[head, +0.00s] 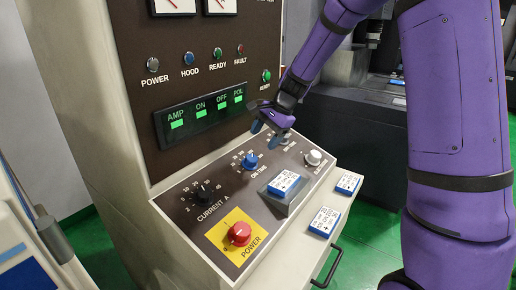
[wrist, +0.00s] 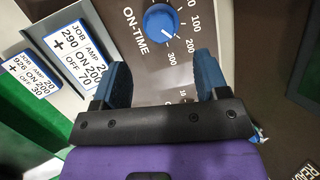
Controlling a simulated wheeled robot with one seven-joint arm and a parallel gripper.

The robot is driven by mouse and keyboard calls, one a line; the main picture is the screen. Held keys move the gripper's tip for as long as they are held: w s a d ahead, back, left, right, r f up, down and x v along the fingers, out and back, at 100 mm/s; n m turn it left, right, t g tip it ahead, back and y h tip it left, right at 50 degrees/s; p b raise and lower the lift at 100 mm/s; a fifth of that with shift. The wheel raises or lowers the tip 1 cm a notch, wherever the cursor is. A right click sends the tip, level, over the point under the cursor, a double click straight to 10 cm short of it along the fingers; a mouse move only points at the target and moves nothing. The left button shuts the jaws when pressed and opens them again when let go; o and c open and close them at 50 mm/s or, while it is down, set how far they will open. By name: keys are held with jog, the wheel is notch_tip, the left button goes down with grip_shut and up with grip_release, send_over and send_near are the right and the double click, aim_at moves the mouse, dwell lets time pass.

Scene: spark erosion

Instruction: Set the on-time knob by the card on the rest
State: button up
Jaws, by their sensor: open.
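The blue on-time knob (head: 250,160) sits on the sloped panel, and in the wrist view the knob (wrist: 160,22) shows a white mark at its lower right, towards the blurred numbers near 200. The card (head: 284,183) lies on the dark rest (head: 291,203) right of the knob. In the wrist view the card (wrist: 73,52) reads job 290, on 200, off 70; its amp figure is hard to read. My gripper (head: 265,133) is open and empty, above and behind the knob. In the wrist view my gripper's blue fingers (wrist: 162,78) stand apart, with the knob beyond their tips.
Two more cards, one (head: 348,183) behind another (head: 324,221), lie on the right ledge. The green-lit display (head: 204,115) is on the upright face behind.

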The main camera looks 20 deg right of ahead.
jog(key=shift+v, duration=1.15)
jog(key=s+r+n+t+h, duration=0.1)
jog(key=s+r+n, duration=0.2)
jog(key=s+r, duration=0.4)
jog(key=s+r+n+h, duration=0.1)
jog(key=s+r+n, duration=0.25)
jog(key=s, duration=0.55)
jog(key=s+d+r+n+t+h, duration=0.1)
jog(key=s+n, duration=0.2)
jog(key=s, duration=0.5)
jog(key=s+d+r+n+t+h, duration=0.1)
jog(key=s+n, duration=0.2)
jog(key=s, duration=0.6)
jog(key=shift+r+h, duration=0.25)
jog(key=shift+h, duration=0.15)
jog(key=shift+d, duration=0.15)
